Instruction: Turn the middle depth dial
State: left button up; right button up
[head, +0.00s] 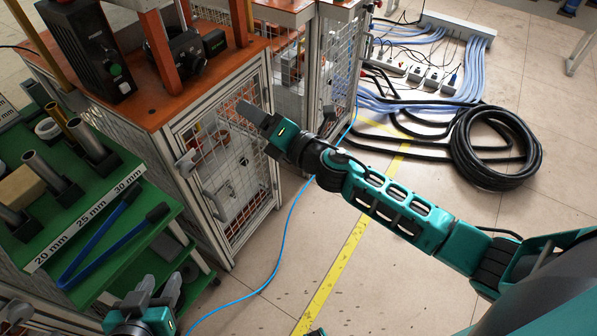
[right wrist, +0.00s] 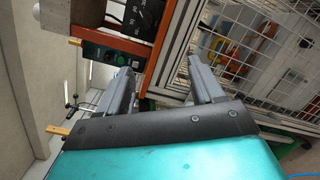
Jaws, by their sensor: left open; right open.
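A black panel (right wrist: 146,16) with pale markings shows at the top of the right wrist view, beyond my fingers. It may carry the depth dials, but I cannot make out separate dials or a middle one. In the head view a black control box (head: 88,45) with a green button stands on the orange-topped heater cabinet (head: 150,98). My right gripper (head: 256,118) is open and empty in front of the cabinet's mesh side; its two spread fingers also show in the right wrist view (right wrist: 163,82). My left gripper (head: 158,290) is open and empty at the lower left, below the green shelf.
The green shelf (head: 140,208) holds metal cylinders, blue-handled tongs (head: 100,240) and a size strip. A mesh door with a handle (head: 215,205) faces the floor. A blue cable (head: 285,225) crosses the floor. A black hose coil (head: 495,148) lies at the right.

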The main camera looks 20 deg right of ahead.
pick_arm(q)
jog(key=shift+r+p, duration=1.6)
jog(key=shift+r, duration=0.15)
pick_arm(e)
jog(key=s+d+f+m+g+h, duration=0.1)
jog(key=s+d+f+m+h, duration=0.1)
jog(key=s+m, duration=0.4)
jog(key=s+d+f+m+g+h, duration=0.1)
jog(key=s+f+m, duration=0.4)
jog(key=m, duration=0.6)
jog(key=shift+s+d+h, duration=0.35)
jog(key=shift+d+h, duration=0.15)
jog(key=shift+h, duration=0.4)
jog(key=shift+w, duration=0.1)
